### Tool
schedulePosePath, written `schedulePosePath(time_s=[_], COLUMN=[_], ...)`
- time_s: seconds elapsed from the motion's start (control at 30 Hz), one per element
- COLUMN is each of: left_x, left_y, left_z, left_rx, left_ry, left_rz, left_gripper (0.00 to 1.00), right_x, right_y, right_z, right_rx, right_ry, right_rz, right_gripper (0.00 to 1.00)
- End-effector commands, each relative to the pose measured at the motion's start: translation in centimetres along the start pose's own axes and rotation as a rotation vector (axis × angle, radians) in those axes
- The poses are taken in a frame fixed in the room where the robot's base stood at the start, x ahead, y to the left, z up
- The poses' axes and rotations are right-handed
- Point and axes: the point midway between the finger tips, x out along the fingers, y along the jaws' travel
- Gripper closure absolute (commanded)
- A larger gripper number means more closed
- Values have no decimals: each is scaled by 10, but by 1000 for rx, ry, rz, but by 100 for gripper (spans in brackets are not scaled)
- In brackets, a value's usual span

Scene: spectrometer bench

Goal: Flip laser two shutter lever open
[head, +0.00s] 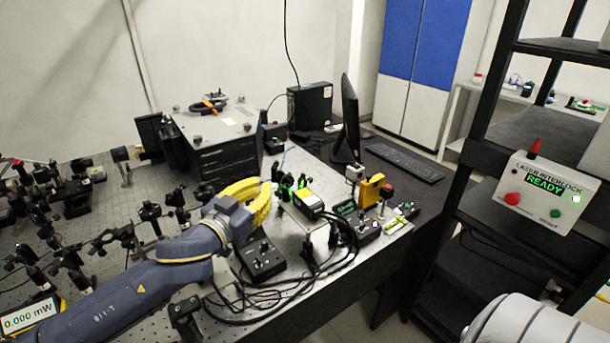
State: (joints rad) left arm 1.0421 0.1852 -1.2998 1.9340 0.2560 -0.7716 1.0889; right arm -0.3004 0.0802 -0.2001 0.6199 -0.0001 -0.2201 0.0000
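My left gripper (258,200), yellow at the end of my blue-grey arm, is over the optical bench near the middle of the view. Its fingers are seen from behind and above, so their gap is unclear. Just right of it is a small black box with a yellow-edged white label (309,203), beside parts with a green glow (285,188). A yellow block (371,190) stands further right. I cannot tell which unit is laser two, and no shutter lever can be made out. No touching between gripper and box can be confirmed. My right gripper is not in view.
Black control boxes (258,262) and looped cables crowd the bench front. Several optic mounts fill the left. A monitor (349,118) and keyboard (405,162) stand behind. A laser interlock box (541,193) reading READY hangs on the rack at right. A display reads 0.000 mW (29,315).

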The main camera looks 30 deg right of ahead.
Motion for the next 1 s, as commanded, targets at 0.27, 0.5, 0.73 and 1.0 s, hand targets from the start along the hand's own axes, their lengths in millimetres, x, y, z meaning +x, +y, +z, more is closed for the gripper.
schedulePosePath(time_s=[0.27,0.5,0.73,1.0], left_x=[-3,-3,5,45], left_y=[22,22,22,24], left_z=[19,20,20,20], left_rx=[-57,-58,-58,-54], left_ry=[-29,-30,-30,-30], left_rz=[45,45,45,46], left_gripper=[100,100,100,100], right_x=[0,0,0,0], right_y=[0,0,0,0], right_z=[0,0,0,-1], right_rx=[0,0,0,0], right_ry=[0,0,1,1], right_rz=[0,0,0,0], right_gripper=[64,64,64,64])
